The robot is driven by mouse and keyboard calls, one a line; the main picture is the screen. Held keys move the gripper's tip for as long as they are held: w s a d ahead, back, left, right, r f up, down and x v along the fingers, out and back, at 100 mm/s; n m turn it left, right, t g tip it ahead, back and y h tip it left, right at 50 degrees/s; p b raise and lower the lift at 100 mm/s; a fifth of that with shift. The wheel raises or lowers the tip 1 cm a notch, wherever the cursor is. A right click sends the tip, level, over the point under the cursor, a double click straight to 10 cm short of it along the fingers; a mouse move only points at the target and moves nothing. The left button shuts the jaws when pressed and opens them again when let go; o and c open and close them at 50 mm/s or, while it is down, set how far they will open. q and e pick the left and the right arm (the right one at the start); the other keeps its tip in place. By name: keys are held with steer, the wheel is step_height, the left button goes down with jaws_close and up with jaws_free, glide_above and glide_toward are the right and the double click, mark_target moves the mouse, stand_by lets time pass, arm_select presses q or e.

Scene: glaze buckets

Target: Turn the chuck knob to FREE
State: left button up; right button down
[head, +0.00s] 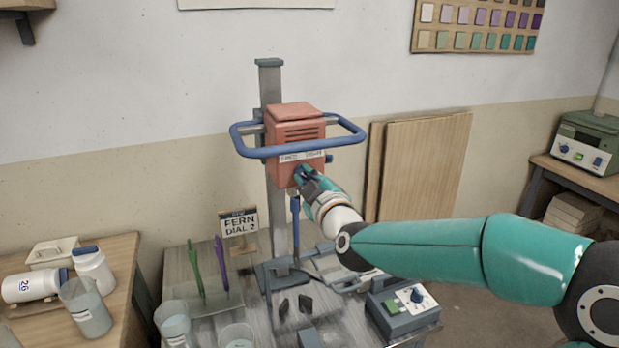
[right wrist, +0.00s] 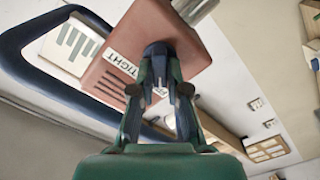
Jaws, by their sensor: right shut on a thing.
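The red mixer head (head: 297,130) is mounted on a grey column (head: 270,95), with a blue loop handle (head: 345,142) around it. A label strip (head: 300,157) on its front face is too blurred to read in the head view. In the right wrist view a label (right wrist: 122,67) reads TIGHT. The dark blue chuck knob (right wrist: 157,49) sits on the mixer face beside that label. My right gripper (right wrist: 160,82) is shut on the knob; in the head view the gripper (head: 306,177) mostly hides it. The knob's pointer direction cannot be made out. My left gripper is out of view.
Below stand a bench with a FERN DIAL 2 sign (head: 239,224), green and purple sticks (head: 221,262), and a control box (head: 403,309) with a blue dial. White jars (head: 92,268) and cups are at left. My right arm crosses above the control box.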

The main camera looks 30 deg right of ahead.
steer(key=c, duration=1.2)
jaws_free()
steer(key=shift+f, duration=0.3)
steer(key=shift+o, duration=0.2)
steer(key=shift+r, duration=0.1)
steer(key=shift+s+r, duration=0.1)
steer(key=v, duration=1.1)
steer(key=shift+s, duration=0.4)
